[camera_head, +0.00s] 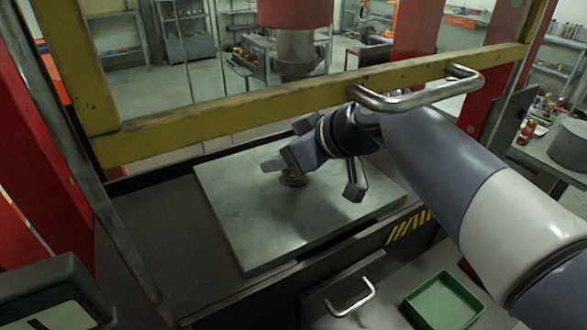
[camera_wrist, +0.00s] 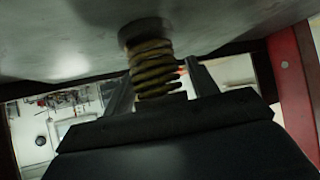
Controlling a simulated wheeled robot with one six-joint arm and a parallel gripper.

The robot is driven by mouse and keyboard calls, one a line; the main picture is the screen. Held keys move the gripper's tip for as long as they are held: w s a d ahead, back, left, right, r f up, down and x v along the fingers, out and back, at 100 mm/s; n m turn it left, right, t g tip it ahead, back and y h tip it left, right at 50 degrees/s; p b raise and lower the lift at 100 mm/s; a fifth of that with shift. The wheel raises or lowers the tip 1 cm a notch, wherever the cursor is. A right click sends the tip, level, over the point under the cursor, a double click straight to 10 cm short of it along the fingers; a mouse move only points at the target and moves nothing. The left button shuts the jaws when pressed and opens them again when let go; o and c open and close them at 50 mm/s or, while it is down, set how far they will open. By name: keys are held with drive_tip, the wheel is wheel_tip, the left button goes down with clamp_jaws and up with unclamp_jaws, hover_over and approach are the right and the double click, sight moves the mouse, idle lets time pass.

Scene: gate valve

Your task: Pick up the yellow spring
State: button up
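The yellow spring (camera_head: 293,180) is a worn, dull yellow coil. It stands on the grey metal plate (camera_head: 235,215) of the press, mostly covered by my gripper (camera_head: 283,164) in the head view. In the wrist view the spring (camera_wrist: 152,68) shows clearly, with one end against the plate (camera_wrist: 60,45). My gripper (camera_wrist: 162,88) has its two fingers apart, one on each side of the spring's free end. A gap shows between the spring and the right finger. The left finger is very near the spring, and I cannot tell whether it touches.
A yellow guard frame (camera_head: 215,112) with a metal handle (camera_head: 415,92) crosses above the plate, and my arm reaches past it. The press ram (camera_head: 297,45) hangs behind the frame. Red posts (camera_head: 408,45) stand at the sides. A green tray (camera_head: 444,302) is at the front right.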

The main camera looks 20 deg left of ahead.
drive_tip(key=c, duration=1)
drive_tip(key=shift+c, duration=0.2)
drive_tip(key=shift+r, duration=0.1)
drive_tip(key=shift+r, duration=0.5)
drive_tip(key=shift+s+d+r, duration=0.15)
drive_tip(key=shift+d, duration=0.05)
drive_tip(key=s+d+b, duration=0.4)
drive_tip(key=s+d, duration=0.6)
drive_tip(key=d, duration=0.3)
drive_tip(key=shift+s+d, duration=0.4)
